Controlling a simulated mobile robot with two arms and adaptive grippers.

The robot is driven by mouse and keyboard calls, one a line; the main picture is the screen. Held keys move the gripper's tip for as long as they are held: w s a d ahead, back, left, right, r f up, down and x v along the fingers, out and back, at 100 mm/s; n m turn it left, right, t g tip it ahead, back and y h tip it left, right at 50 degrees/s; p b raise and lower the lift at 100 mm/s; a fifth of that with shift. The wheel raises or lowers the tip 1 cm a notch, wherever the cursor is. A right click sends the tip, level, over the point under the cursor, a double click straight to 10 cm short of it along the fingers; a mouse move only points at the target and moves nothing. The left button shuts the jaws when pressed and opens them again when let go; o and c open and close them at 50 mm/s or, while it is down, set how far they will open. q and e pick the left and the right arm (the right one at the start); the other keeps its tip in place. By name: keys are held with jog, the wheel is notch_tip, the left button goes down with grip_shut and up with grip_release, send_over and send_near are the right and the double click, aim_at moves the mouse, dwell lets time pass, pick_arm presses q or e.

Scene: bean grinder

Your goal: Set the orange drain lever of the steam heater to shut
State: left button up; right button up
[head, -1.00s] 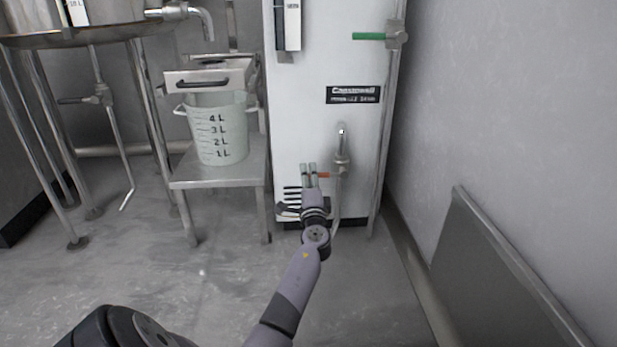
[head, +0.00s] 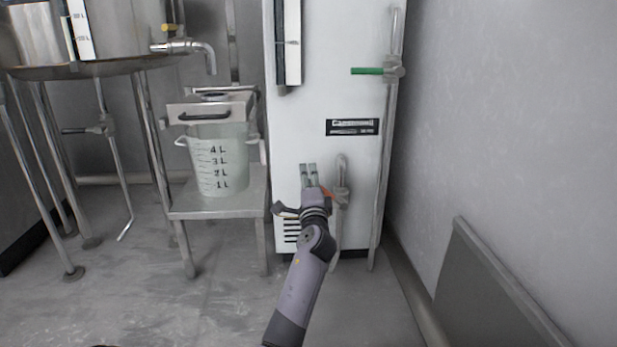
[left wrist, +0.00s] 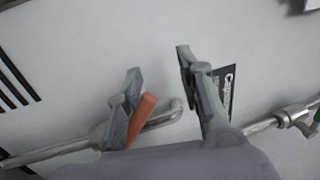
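The white steam heater (head: 290,130) stands against the back wall. Its orange drain lever (head: 327,192) is low on the front, beside the valve on a thin pipe (head: 342,185). In the head view it points left, slightly slanted, partly hidden by my gripper. My left gripper (head: 309,170) is just left of the valve, fingers toward the heater. In the left wrist view the fingers (left wrist: 165,85) are apart. The orange lever (left wrist: 142,120) shows between them, close beside the left finger; I cannot tell whether they touch. My right gripper is not in view.
A green-handled valve (head: 368,71) is higher on the heater's right pipe. Left of the heater, a metal stand (head: 215,205) holds a measuring bucket (head: 220,165). A grey panel (head: 500,290) leans at the right wall. The floor in front is clear.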

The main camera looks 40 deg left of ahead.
pick_arm(q)
jog(key=shift+r, duration=0.5)
